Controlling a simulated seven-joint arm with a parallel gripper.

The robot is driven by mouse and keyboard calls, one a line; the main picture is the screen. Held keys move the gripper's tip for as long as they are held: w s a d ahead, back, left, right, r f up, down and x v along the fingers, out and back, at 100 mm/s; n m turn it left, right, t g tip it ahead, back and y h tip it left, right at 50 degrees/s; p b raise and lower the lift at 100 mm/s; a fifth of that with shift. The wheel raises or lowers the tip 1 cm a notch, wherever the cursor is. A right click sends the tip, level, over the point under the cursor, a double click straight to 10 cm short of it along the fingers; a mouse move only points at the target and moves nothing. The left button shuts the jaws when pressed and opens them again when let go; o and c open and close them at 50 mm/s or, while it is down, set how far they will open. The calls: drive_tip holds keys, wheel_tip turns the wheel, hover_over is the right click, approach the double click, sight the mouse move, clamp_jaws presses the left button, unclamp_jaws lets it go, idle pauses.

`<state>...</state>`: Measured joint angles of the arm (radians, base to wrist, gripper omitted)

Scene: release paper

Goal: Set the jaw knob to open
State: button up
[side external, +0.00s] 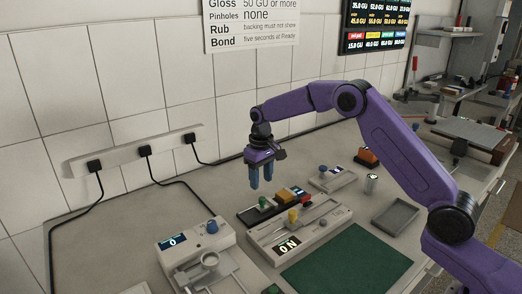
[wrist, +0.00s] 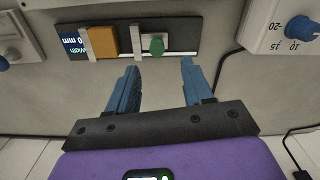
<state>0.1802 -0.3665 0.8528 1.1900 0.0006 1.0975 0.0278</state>
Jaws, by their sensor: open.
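A low dark device carries a green knob (side external: 262,203), an orange block (side external: 283,196) and a small display. In the wrist view the green knob (wrist: 157,45) stands at one end of a pale slot, beside an upright light plate (wrist: 138,43). The orange block (wrist: 103,40) is at the other end, near a display (wrist: 74,43) reading "0 mm Width". I take the green knob as the jaw knob, though no label on it is readable. My gripper (side external: 261,184) is open and empty above the device. In the wrist view its blue fingers (wrist: 160,68) point toward the knob, apart from it.
A grey unit with a blue knob (side external: 212,227) stands front left; its numbered dial shows in the wrist view (wrist: 290,38). A pale device with a yellow block (side external: 292,216) is in front. A green mat (side external: 350,262) and grey tray (side external: 396,215) lie right. Cables run along the wall.

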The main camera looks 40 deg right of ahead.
wheel_tip(320, 180, up, 10)
idle(0.4)
drive_tip(key=shift+r, duration=0.1)
drive_tip(key=s+a+r+n, duration=0.1)
drive_tip(key=s+a+n, duration=0.25)
drive_tip(key=s, duration=0.65)
drive_tip(key=s+a+r+n, duration=0.15)
drive_tip(key=s+a, duration=0.25)
drive_tip(key=s, duration=0.6)
drive_tip(key=s+d+f+n, duration=0.1)
drive_tip(key=s+d+n, duration=0.1)
drive_tip(key=s, duration=0.6)
drive_tip(key=s+d+f+n, duration=0.2)
drive_tip(key=s+d, duration=0.2)
drive_tip(key=s, duration=0.4)
drive_tip(key=s+d+f+n, duration=0.1)
drive_tip(key=s+d+f, duration=0.1)
drive_tip(key=s, duration=0.7)
drive_tip(key=shift+d+n, duration=0.4)
drive_tip(key=shift+d, duration=0.05)
